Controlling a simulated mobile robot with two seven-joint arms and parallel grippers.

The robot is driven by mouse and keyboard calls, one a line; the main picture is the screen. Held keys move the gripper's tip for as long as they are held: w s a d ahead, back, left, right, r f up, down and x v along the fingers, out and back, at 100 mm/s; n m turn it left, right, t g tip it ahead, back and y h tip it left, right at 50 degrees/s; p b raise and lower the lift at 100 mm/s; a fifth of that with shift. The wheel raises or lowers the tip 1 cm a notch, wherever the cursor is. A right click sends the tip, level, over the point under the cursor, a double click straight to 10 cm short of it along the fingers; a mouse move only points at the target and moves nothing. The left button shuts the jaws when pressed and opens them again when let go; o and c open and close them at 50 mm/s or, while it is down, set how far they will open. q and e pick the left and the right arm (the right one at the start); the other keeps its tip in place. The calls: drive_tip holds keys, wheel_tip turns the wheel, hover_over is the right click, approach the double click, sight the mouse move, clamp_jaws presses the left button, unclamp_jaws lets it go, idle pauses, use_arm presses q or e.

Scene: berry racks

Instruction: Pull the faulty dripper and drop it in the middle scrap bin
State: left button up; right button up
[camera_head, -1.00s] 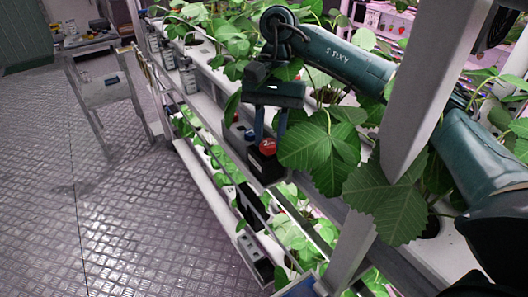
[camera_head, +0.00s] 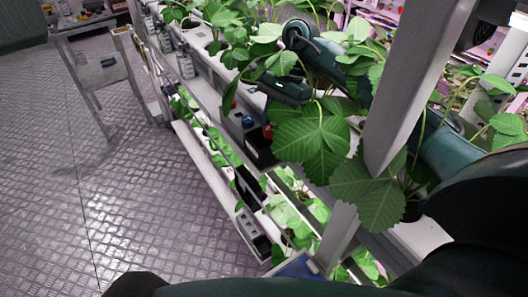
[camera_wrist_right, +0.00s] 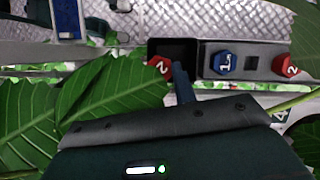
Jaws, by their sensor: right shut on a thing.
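My right gripper (camera_head: 270,118) hangs over the front rail of the berry rack, its fingers partly hidden by a large leaf. In the right wrist view, a blue finger (camera_wrist_right: 184,84) reaches to a red-capped dripper marked 2 (camera_wrist_right: 158,68), and the gripper is shut on it. The dripper's red cap (camera_head: 268,131) shows just left of the leaf in the head view. It appears at the edge of an open black box (camera_wrist_right: 178,47). Beside this box a grey holder carries a blue cap marked 1 (camera_wrist_right: 224,63) and another red cap (camera_wrist_right: 288,65). My left gripper is out of view.
Broad leaves (camera_head: 312,138) crowd around the right arm. A white rack post (camera_head: 405,85) stands close on its right. A lower shelf with black boxes (camera_head: 262,246) and plants lies below.

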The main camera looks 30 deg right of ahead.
drive_tip(key=shift+f, duration=0.7)
drive_tip(key=o, duration=1)
drive_tip(key=b+v, duration=0.1)
drive_tip(key=v, duration=1.2)
drive_tip(key=shift+b, duration=0.3)
